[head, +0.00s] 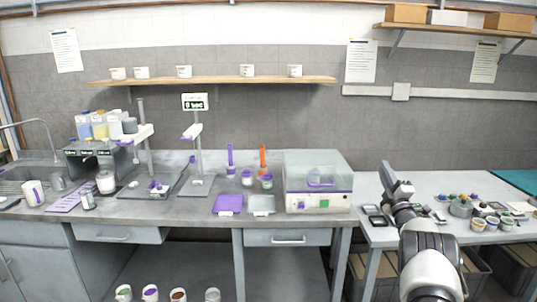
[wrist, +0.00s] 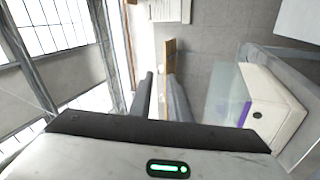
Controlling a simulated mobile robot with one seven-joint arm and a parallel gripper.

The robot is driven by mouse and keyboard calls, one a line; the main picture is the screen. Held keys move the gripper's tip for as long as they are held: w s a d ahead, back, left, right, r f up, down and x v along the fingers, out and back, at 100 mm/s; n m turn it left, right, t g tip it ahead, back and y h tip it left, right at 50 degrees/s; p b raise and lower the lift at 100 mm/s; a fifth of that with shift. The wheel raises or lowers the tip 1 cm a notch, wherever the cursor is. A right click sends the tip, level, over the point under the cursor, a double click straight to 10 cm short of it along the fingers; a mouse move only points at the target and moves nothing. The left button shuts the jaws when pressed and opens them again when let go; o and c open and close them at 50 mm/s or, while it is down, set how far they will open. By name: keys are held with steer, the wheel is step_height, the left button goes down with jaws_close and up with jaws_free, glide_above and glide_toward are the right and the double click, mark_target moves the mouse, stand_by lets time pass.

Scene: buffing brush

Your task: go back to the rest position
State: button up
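My arm reaches up at the right of the head view, in front of the smaller white table (head: 400,235). My gripper (head: 386,166) is raised above that table, in front of the grey wall. In the wrist view the two dark fingers of my gripper (wrist: 160,76) stand apart with a gap between them. Nothing shows between them, so it is open and empty.
A clear-lidded machine (head: 318,200) stands on the grey bench (head: 170,211), left of my arm; it also shows in the wrist view (wrist: 262,110). Small pots and dishes (head: 478,224) stand on the right table. A shelf (head: 455,31) hangs above.

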step_height(320, 180, up, 10)
steer(key=m+g+h, duration=0.2)
steer(key=m+h, duration=0.1)
steer(key=m, duration=0.1)
steer(key=s+a+r+m+g+h+p, duration=0.1)
steer(key=s+a+r+m+g+p, duration=0.2)
steer(key=s+a+r+m+g, duration=0.65)
steer(key=s+a+f+m+g+y, duration=0.1)
steer(key=s+a, duration=0.5)
steer(key=s, duration=1)
steer(key=s+a+f+m+g+y+p, duration=0.1)
steer(key=s+a+f, duration=0.4)
steer(key=s, duration=1.1)
steer(key=s+a+f+m+g+y+p, duration=0.1)
steer(key=s+a+f+g, duration=0.2)
steer(key=s, duration=1.4)
steer(key=a, duration=0.4)
steer(key=shift+a+f+g, duration=0.25)
steer(key=shift+f+g, duration=0.05)
steer(key=shift+g, duration=0.05)
steer(key=shift+o, duration=0.4)
